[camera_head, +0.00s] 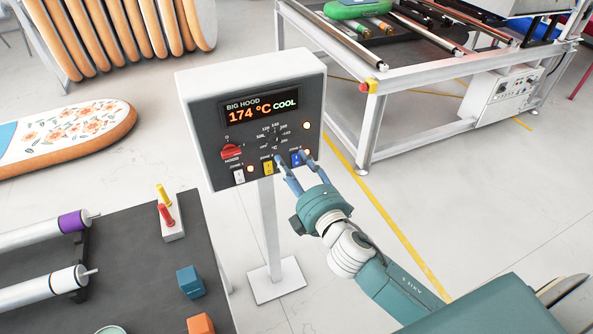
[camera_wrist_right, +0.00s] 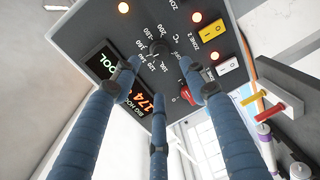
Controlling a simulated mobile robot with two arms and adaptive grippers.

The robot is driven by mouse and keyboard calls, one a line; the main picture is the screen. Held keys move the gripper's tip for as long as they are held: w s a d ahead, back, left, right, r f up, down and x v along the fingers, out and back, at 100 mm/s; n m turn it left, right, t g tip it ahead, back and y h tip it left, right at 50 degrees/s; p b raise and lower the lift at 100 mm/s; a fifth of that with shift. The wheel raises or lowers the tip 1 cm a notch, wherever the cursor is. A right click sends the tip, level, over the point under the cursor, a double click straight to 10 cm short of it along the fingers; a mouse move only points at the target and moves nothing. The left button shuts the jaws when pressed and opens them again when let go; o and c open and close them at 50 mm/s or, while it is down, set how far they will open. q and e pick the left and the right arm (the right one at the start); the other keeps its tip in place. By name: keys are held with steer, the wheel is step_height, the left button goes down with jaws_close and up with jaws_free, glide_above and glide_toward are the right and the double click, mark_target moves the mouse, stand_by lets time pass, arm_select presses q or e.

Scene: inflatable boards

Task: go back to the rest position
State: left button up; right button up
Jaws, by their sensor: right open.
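My right gripper (camera_head: 291,158) is open and empty, with its blue fingers in front of the lower right part of a grey control box (camera_head: 205,125) on a white stand. In the right wrist view the three spread fingers of the gripper (camera_wrist_right: 160,82) surround the dial area of the panel, with nothing between them. Whether a fingertip touches the panel is unclear. The display (camera_head: 260,109) reads "BIG HOOD 174 °C COOL". Below it are a red mode knob (camera_head: 231,152), a white switch (camera_head: 239,177), a yellow switch (camera_head: 268,167) and a blue switch (camera_head: 297,158). My left gripper is out of view.
A dark table (camera_head: 140,260) at lower left holds rollers, a block with red and yellow handles (camera_head: 172,230), a blue cube (camera_head: 190,281) and an orange cube (camera_head: 201,323). A white-framed machine (camera_head: 368,130) stands at upper right. Floor right of the stand is open.

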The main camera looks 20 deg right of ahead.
steer(key=shift+s, duration=1.05)
steer(key=s+d+f+m+g+b, duration=0.1)
steer(key=s+d+f+m+g, duration=0.2)
steer(key=f, duration=1.1)
steer(key=s+f+m+g+h+b, duration=0.15)
steer(key=s+f, duration=0.35)
steer(key=f, duration=0.8)
steer(key=s+d+f+m+g+b, duration=0.2)
steer(key=s+f+g, duration=0.1)
steer(key=f, duration=1.1)
steer(key=s+f+m+g+b, duration=0.2)
steer(key=s+f+m+g, duration=0.3)
steer(key=s+f, duration=1.4)
steer(key=s+a+f+m+g+b, duration=0.1)
steer(key=s+f+m, duration=0.1)
steer(key=s, duration=0.7)
steer(key=s+f+m+g, duration=0.1)
steer(key=s+f+g, duration=0.1)
steer(key=s+f, duration=0.3)
steer(key=s, duration=0.4)
steer(key=shift+a+m+y+b, duration=0.35)
